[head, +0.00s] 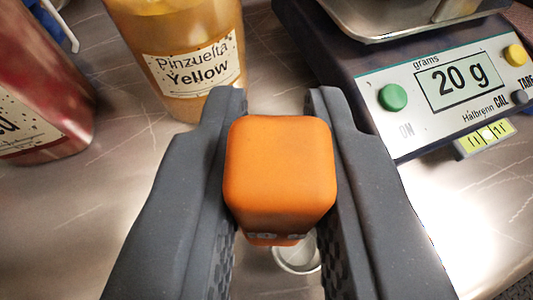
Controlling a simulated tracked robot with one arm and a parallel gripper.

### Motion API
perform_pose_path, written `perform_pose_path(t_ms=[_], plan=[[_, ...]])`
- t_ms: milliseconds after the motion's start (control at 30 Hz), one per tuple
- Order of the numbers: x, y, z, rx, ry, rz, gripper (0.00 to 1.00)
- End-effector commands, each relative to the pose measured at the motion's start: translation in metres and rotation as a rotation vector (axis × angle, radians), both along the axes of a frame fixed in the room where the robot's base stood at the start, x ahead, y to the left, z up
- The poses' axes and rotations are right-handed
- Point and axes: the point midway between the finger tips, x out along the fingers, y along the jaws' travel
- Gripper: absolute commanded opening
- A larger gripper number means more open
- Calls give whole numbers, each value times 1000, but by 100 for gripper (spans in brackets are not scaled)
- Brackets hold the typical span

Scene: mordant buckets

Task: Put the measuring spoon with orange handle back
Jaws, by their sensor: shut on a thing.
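The measuring spoon's orange handle (280,172) is between the two dark fingers of my gripper (278,190), seen end-on. My gripper is shut on it. A small part of the metal spoon bowl (297,257) shows below the handle; the rest is hidden behind the handle and the right finger. I cannot tell whether the bowl touches the surface below.
A yellow container labelled "Pinzuelta Yellow" (187,50) stands just beyond my left finger. A red container (38,90) is at the far left. A scale reading 20 g (440,85) stands at upper right. The scratched metal surface (75,215) is clear at lower left.

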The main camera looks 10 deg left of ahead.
Motion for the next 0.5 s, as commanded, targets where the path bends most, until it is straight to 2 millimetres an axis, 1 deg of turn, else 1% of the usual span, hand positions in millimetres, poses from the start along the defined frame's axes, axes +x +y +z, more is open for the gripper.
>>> perform_pose_path(t_ms=[33,133,500], plan=[[0,0,-9,-1,0,-1,0],[0,0,-16,-2,-1,0,0],[0,0,-18,0,-1,0,0]])
